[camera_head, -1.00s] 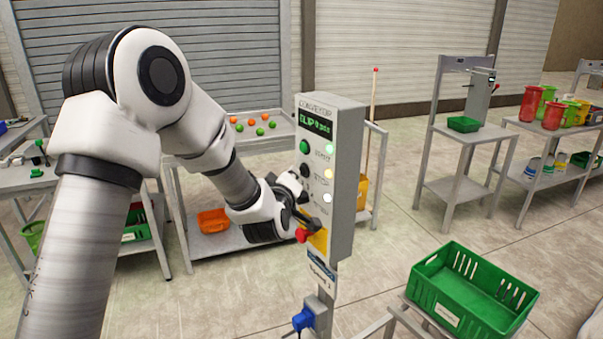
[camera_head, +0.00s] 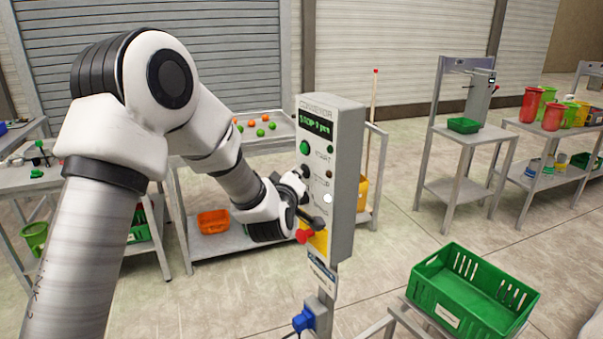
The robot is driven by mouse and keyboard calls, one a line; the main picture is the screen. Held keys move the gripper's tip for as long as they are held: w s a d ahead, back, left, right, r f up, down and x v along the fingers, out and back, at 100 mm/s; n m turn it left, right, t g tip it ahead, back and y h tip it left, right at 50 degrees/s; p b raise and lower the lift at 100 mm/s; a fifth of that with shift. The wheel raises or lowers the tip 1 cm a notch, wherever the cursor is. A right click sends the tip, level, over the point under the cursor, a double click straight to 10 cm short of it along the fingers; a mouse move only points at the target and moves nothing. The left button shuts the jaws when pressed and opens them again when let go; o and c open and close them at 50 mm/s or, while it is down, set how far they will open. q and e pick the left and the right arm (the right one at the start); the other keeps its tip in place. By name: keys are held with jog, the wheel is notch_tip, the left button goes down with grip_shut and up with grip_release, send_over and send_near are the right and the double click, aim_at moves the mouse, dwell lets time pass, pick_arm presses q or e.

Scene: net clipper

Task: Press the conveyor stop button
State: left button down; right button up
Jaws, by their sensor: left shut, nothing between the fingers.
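The grey conveyor control box (camera_head: 345,180) stands on a post in the middle of the view. Its front has a green button (camera_head: 304,147) beside the START label and a black button (camera_head: 304,172) beside the STOP label. A red knob (camera_head: 304,236) sits on a yellow plate (camera_head: 320,240) lower down. The display (camera_head: 317,126) appears to read STOP, with small text after it. My left gripper (camera_head: 316,222) is shut and empty at the lower front of the box, below the black button and just above the red knob. I cannot tell whether it touches the panel. My right gripper is not in view.
A green crate (camera_head: 472,290) is at the lower right. A blue plug (camera_head: 303,320) is on the box's post. Behind my left arm stands a table with orange and green balls (camera_head: 260,132) and an orange bin (camera_head: 214,221).

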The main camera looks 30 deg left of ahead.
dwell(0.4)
pick_arm(q)
jog(key=shift+s+a, duration=0.4)
jog(key=shift+s, duration=0.3)
jog(key=shift+b, duration=0.3)
jog(key=s, duration=0.1)
jog(key=s+a, duration=0.1)
jog(key=s, duration=0.1)
jog(key=s+a, duration=0.1)
jog(key=shift+s+a, duration=0.15)
jog(key=shift+s, duration=0.05)
dwell(0.3)
